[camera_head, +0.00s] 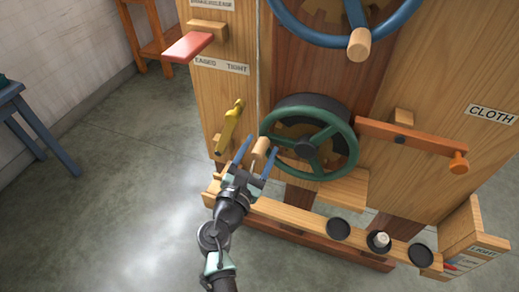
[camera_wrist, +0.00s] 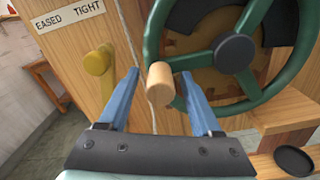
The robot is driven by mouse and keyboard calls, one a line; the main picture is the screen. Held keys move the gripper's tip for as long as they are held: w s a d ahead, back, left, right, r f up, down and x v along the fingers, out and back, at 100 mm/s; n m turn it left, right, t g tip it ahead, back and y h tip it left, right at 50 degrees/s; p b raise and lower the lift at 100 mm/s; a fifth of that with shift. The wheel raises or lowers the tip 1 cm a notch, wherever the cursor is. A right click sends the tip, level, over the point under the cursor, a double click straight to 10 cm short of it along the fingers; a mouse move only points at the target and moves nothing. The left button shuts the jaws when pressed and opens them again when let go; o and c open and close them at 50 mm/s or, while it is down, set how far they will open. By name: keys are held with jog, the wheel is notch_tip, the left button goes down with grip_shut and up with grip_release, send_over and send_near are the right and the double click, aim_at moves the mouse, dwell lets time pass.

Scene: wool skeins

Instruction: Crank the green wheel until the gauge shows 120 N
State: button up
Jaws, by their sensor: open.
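I cannot tell whether a finger touches the handle. No force gauge reading is legible in either view.
A yellow lever (camera_head: 228,127) stands just left of my gripper, under a sign reading EASED TIGHT (camera_head: 222,65). A blue wheel (camera_head: 400,20) is above, an orange lever (camera_head: 415,140) to the right. A ledge with dark round cups (camera_head: 338,229) runs below. Open floor lies left.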

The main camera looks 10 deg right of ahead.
grip_shut()
dwell(1.4)
